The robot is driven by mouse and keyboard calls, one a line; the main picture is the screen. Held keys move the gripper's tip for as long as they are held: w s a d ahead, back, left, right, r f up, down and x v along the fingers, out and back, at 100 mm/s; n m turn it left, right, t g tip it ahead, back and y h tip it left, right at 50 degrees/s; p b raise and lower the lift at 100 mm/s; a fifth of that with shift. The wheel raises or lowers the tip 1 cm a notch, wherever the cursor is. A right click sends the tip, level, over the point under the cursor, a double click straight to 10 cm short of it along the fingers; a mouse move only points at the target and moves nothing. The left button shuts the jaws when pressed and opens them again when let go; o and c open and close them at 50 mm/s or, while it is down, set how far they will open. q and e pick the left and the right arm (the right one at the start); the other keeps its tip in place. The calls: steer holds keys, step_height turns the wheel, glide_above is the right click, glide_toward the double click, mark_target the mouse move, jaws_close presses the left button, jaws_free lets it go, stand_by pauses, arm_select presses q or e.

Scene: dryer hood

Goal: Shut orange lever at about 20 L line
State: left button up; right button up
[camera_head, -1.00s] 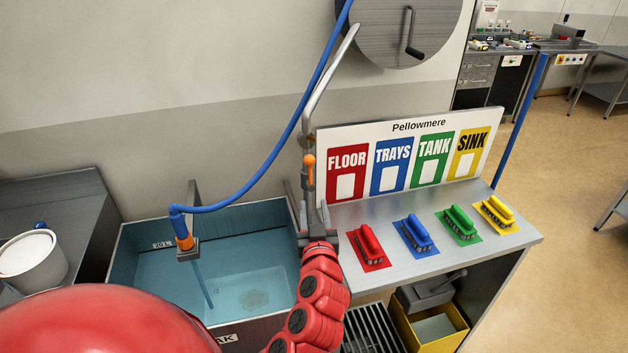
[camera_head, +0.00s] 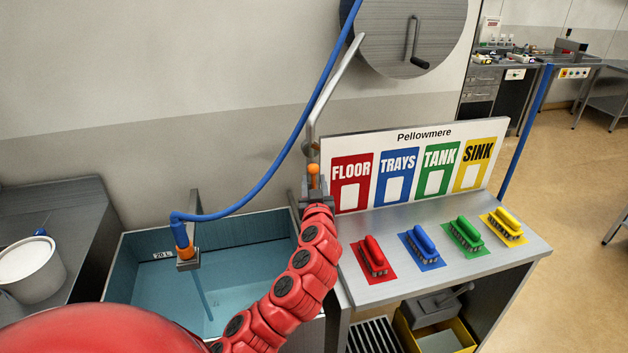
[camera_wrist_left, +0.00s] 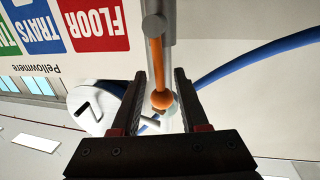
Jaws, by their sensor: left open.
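My left gripper (camera_head: 314,190) is open around the lever, with gaps visible beside the knob. In the head view my red arm hides part of the gripper and the tank's right side. A stream of water (camera_head: 203,290) falls from the blue hose's end (camera_head: 182,238) into the tank (camera_head: 120,265). The water surface looks near the 20 L label (camera_head: 163,255); its exact level is hard to tell.
A steel bench (camera_head: 400,285) with red, blue, green and yellow brushes stands to the right, before the Pellowmere board (camera_head: 400,135). The blue hose (camera_head: 290,150) arcs above the tank. A hose reel (camera_head: 420,30) is on the wall.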

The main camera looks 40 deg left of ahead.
arm_select(q)
steer(key=shift+w+a, duration=0.1)
jaws_close()
stand_by(1.5)
